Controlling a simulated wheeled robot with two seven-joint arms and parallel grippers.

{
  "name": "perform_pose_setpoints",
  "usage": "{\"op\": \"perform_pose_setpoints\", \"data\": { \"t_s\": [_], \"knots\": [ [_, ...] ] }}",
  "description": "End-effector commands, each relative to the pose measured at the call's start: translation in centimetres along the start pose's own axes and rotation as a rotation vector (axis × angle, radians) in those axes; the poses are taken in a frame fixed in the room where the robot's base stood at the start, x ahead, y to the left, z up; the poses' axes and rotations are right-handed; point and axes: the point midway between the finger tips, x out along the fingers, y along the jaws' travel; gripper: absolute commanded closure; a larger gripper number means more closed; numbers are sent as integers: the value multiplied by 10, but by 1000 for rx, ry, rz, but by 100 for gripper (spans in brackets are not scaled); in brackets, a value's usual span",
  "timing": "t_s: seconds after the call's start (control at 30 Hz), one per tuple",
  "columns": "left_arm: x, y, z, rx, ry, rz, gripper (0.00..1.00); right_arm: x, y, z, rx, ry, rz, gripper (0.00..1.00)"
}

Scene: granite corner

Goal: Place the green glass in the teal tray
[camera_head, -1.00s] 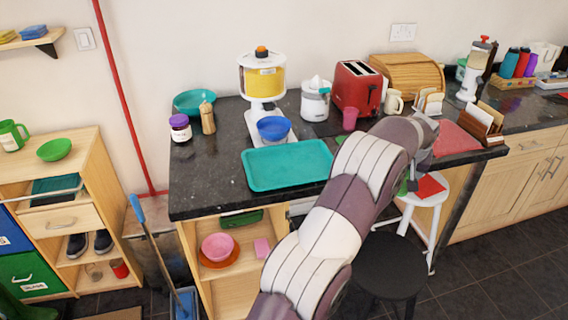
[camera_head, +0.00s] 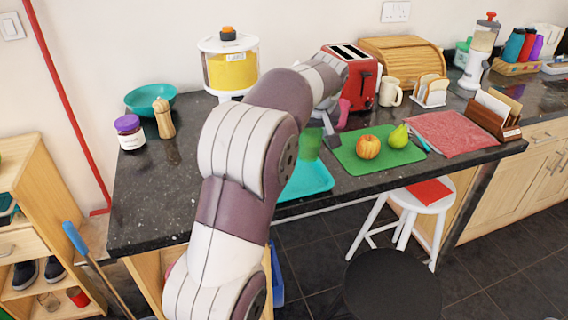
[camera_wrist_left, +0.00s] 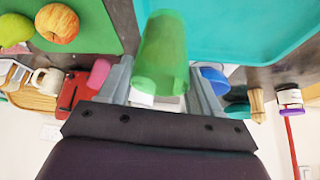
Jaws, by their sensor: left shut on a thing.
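The green glass (camera_wrist_left: 160,50) is between the fingers of my left gripper (camera_wrist_left: 158,88), which is shut on it, in the left wrist view. In the head view the green glass (camera_head: 312,144) hangs from my left gripper (camera_head: 326,124), near the right part of the teal tray (camera_head: 308,182). The glass overlaps the tray (camera_wrist_left: 240,28) in the wrist view. I cannot tell the gap between the glass and the tray. My arm hides most of the tray in the head view. My right gripper is not in view.
A green cutting board (camera_head: 350,160) with an apple (camera_head: 368,147) and a pear (camera_head: 398,136) lies right of the tray. A red toaster (camera_head: 362,84) and a pink cup (camera_head: 343,112) stand behind. A white stool (camera_head: 424,200) stands in front of the counter.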

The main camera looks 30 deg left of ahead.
Motion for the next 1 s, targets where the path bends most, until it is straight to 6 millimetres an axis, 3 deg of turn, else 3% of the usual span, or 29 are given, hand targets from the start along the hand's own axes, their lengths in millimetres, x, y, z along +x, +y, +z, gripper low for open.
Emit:
{"op": "perform_pose_setpoints", "data": {
  "t_s": [0.1,0.2,0.43,0.87,0.9,0.97,1.0],
  "knots": [
    [20,-22,-8,-3,1,-1,70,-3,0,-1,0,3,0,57],
    [30,-32,-12,0,2,1,70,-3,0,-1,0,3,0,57],
    [64,-35,5,3,-1,0,70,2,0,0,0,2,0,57],
    [73,-35,10,1,2,2,70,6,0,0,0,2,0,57],
    [72,-35,10,1,2,2,26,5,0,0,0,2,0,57],
    [72,-35,10,1,2,2,11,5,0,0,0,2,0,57],
    [72,-35,10,1,1,2,11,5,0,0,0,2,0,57]
  ]
}}
